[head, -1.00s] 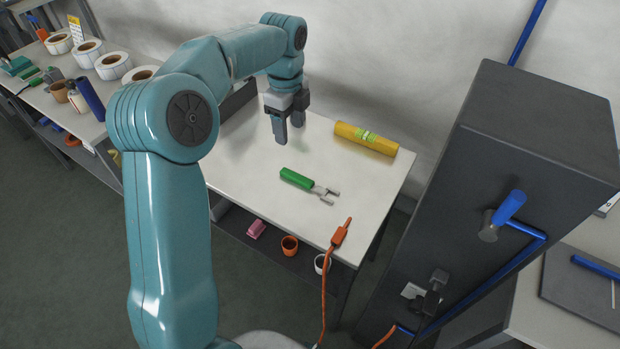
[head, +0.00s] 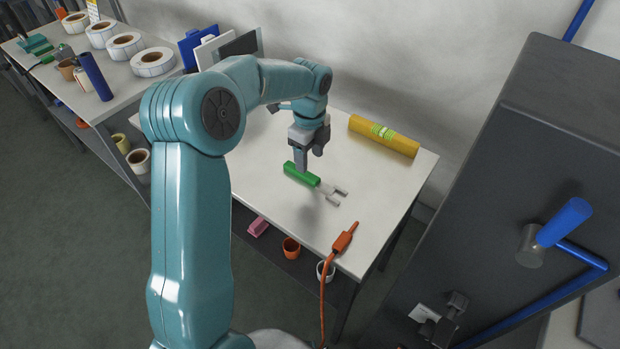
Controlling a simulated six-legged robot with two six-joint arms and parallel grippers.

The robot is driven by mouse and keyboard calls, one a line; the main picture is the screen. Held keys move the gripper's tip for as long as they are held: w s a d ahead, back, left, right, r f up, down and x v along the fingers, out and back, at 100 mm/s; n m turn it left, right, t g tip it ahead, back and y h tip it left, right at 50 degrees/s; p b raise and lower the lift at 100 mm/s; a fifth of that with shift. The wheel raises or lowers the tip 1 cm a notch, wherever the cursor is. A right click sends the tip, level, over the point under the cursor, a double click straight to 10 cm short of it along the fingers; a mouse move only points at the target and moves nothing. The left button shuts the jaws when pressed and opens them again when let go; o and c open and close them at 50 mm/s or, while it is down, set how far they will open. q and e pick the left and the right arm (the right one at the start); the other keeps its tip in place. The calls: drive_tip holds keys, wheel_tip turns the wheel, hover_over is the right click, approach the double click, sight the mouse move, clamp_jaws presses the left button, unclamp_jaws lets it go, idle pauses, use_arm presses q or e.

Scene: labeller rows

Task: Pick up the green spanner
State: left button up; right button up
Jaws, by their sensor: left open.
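The green spanner (head: 302,175) lies on the white table (head: 270,205), with its green handle to the left and its grey forked end to the lower right. My left gripper (head: 308,163) points down over the green handle, its fingertips at or just above it. The gripper is open, and its near finger hides a small part of the handle. I cannot tell whether the fingers touch the spanner. My right gripper is not in view.
A yellow cylinder (head: 383,137) lies at the back of the table. An orange plug with a cable (head: 344,238) lies at the front right edge. A tall dark cabinet (head: 520,150) stands to the right. Label rolls (head: 153,62) stand on the left bench.

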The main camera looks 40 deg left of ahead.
sight(308, 175)
use_arm(q)
drive_tip(key=shift+s+f, duration=0.2)
drive_tip(key=shift+f, duration=0.4)
drive_tip(key=f, duration=0.5)
drive_tip(key=shift+w+a+f, duration=0.1)
drive_tip(key=shift+w+a, duration=0.05)
drive_tip(key=shift+a, duration=0.05)
clamp_jaws()
idle(0.7)
